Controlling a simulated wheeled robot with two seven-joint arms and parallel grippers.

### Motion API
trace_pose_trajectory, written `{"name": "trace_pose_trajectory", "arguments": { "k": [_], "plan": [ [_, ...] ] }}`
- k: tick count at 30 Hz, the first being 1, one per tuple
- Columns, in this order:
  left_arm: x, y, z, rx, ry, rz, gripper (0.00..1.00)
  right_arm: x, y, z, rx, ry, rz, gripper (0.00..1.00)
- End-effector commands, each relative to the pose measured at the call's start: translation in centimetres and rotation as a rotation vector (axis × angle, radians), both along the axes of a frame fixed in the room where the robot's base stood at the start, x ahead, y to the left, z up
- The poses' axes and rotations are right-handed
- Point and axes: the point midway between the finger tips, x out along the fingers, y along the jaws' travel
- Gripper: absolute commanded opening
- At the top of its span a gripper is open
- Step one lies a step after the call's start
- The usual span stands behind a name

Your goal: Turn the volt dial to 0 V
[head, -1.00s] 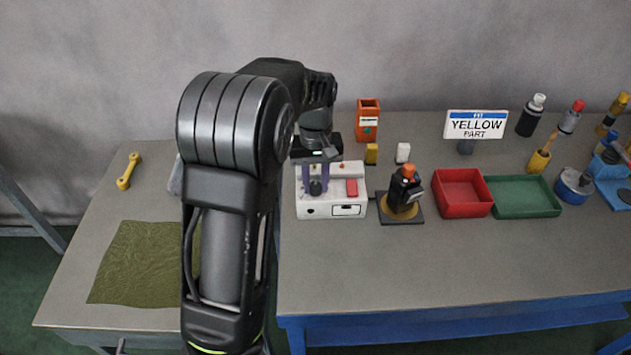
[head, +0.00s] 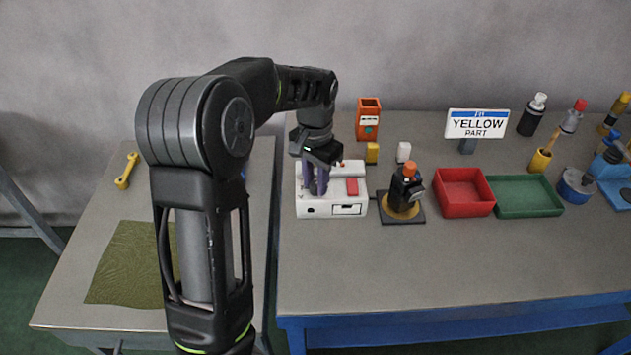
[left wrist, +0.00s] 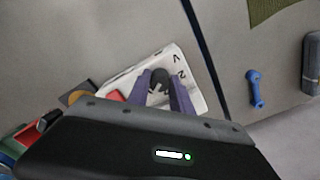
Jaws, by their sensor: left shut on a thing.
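The white instrument box (head: 332,209) stands on the right-hand table, with a red block and a small display on its face; it also shows in the left wrist view (left wrist: 186,62). My left gripper (head: 316,188) points down over the left part of the box. In the left wrist view its purple fingers (left wrist: 160,92) are shut on the black volt dial (left wrist: 160,78). A letter V and another mark show on the box beside the dial. The dial's exact setting cannot be read. In the head view the fingers hide the dial. My right gripper is not in view.
A red tray (head: 464,208) and a green tray (head: 525,210) lie further right. An orange container (head: 368,118) and a yellow block (head: 372,152) stand behind. The table's front is clear.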

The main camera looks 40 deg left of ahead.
Motion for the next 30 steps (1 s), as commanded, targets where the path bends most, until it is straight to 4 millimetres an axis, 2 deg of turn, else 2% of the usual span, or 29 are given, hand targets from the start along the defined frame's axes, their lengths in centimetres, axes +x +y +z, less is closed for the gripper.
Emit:
{"name": "trace_pose_trajectory", "arguments": {
  "k": [6,18,19,27,30],
  "plan": [
    [0.09,0.02,0.06,0.001,-0.003,-0.059,0.00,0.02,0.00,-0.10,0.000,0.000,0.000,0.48],
    [0.10,0.01,0.08,0.001,-0.003,-0.069,0.00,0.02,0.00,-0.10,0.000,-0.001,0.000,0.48],
    [0.10,0.01,0.08,0.001,-0.003,-0.069,0.27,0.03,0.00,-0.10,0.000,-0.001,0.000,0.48],
    [0.05,0.01,0.04,0.001,-0.002,-0.067,0.48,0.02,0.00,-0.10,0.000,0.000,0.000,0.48],
    [0.03,0.01,0.03,0.000,-0.001,-0.067,0.48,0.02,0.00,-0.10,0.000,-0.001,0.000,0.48]
  ]
}}
